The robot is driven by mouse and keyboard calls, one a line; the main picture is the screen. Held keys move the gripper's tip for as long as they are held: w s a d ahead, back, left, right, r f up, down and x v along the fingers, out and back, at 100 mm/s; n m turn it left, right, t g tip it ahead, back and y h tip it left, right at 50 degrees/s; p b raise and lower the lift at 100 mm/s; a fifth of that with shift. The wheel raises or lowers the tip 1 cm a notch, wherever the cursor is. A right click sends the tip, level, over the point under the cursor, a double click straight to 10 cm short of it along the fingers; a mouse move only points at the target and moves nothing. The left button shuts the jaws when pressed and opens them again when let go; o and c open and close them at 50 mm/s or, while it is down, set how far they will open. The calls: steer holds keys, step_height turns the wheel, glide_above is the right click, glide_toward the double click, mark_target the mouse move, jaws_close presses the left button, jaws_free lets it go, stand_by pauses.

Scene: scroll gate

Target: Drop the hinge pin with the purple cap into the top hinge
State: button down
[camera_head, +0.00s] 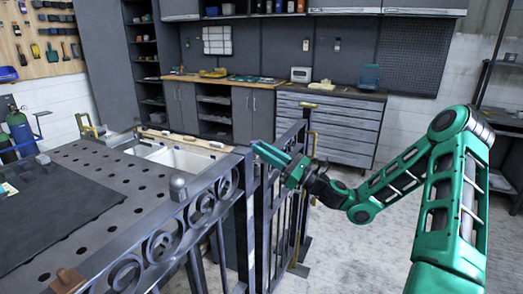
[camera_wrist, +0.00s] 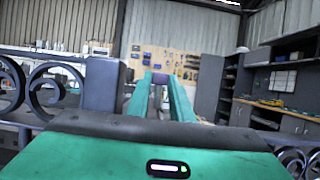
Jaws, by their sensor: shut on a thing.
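My gripper (camera_head: 268,153) reaches in from the right, with its green fingers level at the top of the dark scroll gate (camera_head: 203,207). In the wrist view its two fingers (camera_wrist: 160,90) point ahead and are shut on the hinge pin's purple cap (camera_wrist: 160,78), between the fingertips. The pin's shaft cannot be made out. In the head view the fingertips are over the upright posts (camera_head: 248,205) where two gate sections meet. The top hinge cannot be told apart there; the fingers cover that spot. I cannot tell whether the pin touches the hinge.
A perforated metal table (camera_head: 110,185) with a dark mat stands behind the gate at left. White bins (camera_head: 180,158) stand beyond it. A gate post (camera_wrist: 103,85) rises close left of the fingers. A drawer workbench (camera_head: 330,125) lines the back wall.

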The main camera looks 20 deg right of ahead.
mark_target(264, 164)
steer(key=shift+f, duration=0.55)
steer(key=shift+s+d, duration=0.1)
steer(key=shift+f, duration=1.95)
stand_by(1.6)
steer(key=c, duration=1.5)
jaws_free()
steer(key=v, duration=1.1)
steer(key=shift+f, duration=0.1)
